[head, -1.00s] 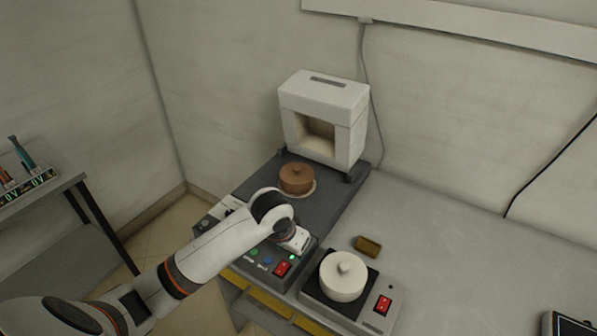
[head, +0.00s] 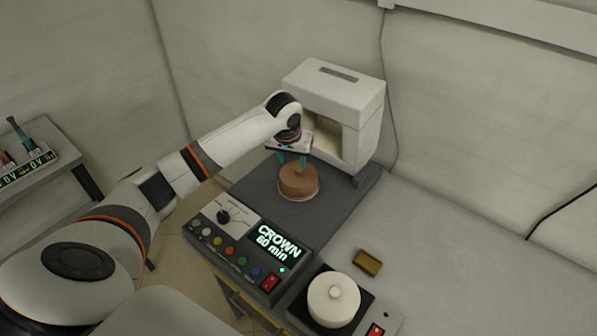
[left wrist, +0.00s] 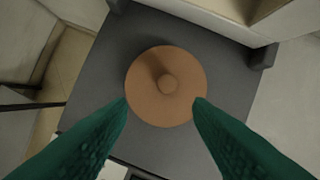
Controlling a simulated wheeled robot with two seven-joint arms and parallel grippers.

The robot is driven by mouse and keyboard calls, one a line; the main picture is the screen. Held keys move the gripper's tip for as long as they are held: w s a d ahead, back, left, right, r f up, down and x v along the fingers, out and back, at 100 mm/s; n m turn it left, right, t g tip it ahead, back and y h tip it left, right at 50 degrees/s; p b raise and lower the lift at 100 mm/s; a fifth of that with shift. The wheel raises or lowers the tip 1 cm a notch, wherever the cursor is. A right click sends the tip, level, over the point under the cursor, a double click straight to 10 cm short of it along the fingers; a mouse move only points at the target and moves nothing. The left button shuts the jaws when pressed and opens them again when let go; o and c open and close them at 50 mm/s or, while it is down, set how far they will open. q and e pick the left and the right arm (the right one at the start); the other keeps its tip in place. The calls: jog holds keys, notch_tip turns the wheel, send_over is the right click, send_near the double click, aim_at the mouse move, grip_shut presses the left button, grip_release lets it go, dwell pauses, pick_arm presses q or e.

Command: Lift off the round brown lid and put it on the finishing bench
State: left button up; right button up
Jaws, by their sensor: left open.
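The round brown lid (head: 299,176) sits on top of a low round brown pot on the dark grey plate in front of the white box furnace. In the left wrist view the lid (left wrist: 158,97) shows from above, with a small round knob at its centre. My left gripper (head: 291,159) is open, with its green fingertips above the lid and close to the knob. My right gripper is not in view.
The white furnace (head: 333,85) with its open mouth stands just behind the lid. A control panel (head: 235,235) is in front. A white lidded pot (head: 334,297) and a small brown block (head: 367,263) are at the right. A grey side table (head: 45,170) with tools stands at the far left.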

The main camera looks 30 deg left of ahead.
aim_at(298, 168)
pick_arm(q)
jog(key=w+f, duration=0.1)
jog(key=w+f+p, duration=0.1)
jog(key=shift+f, duration=0.4)
jog(key=shift+x, duration=1.15)
jog(key=shift+w+f, duration=0.2)
jog(key=shift+f, duration=0.1)
grip_shut()
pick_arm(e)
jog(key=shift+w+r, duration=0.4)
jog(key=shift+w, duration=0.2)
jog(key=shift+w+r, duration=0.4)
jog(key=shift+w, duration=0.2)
